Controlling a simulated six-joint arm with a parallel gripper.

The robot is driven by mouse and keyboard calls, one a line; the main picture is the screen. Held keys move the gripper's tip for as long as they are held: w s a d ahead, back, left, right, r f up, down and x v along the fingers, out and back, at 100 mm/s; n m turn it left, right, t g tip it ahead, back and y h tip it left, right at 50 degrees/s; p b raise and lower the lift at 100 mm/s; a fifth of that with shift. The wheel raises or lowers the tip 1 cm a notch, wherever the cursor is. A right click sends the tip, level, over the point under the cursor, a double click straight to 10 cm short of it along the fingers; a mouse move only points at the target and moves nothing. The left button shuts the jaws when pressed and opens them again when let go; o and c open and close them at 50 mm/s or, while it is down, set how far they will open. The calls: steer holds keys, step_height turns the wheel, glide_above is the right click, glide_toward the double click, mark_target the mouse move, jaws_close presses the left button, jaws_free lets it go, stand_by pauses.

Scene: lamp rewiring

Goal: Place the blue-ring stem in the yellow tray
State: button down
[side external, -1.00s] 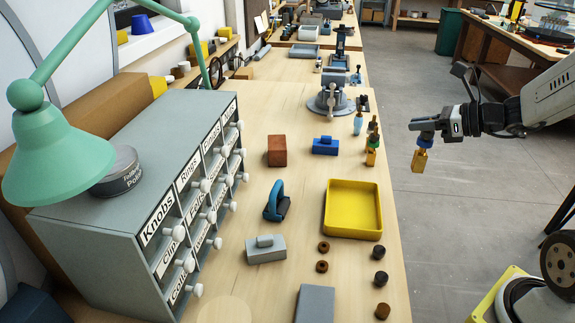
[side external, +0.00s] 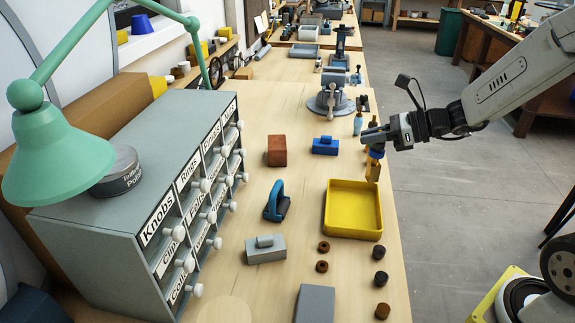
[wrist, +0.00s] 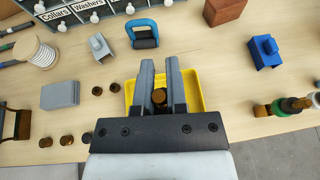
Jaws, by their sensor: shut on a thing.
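My gripper (side external: 374,143) is shut on a brass stem (side external: 373,171) with a blue ring near its top. The stem hangs upright below the fingers, near the table's right edge and above table height. In the wrist view my gripper (wrist: 160,68) points toward the yellow tray, and the stem's round brown end (wrist: 159,97) shows between the fingers. The yellow tray (side external: 327,212) lies on the table, nearer the camera than the stem. It shows partly hidden behind the fingers in the wrist view (wrist: 196,90). No stem is visible inside it.
Other standing stems (wrist: 290,105) are at the right in the wrist view. Several dark knobs (side external: 380,279) lie in front. A labelled drawer cabinet (side external: 120,215) stands left.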

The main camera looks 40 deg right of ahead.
steer(key=shift+w+a+f+n+g+y, duration=0.15)
steer(key=shift+w+a+f, duration=0.1)
steer(key=shift+a, duration=0.3)
steer(key=shift+w+a+f+n+g+y, duration=0.15)
steer(key=shift+w+a+n+y, duration=0.1)
steer(key=shift+a, duration=0.25)
steer(key=shift+w+a+f+n+y, duration=0.1)
steer(key=shift+w+a+f, duration=0.15)
steer(key=shift+a, duration=0.3)
steer(key=shift+f, duration=2.2)
steer(key=shift+f, duration=1.75)
steer(key=shift+f, duration=0.1)
steer(key=c, duration=0.7)
jaws_free()
steer(key=shift+f, duration=0.1)
steer(key=shift+o, duration=0.2)
steer(key=shift+r, duration=0.2)
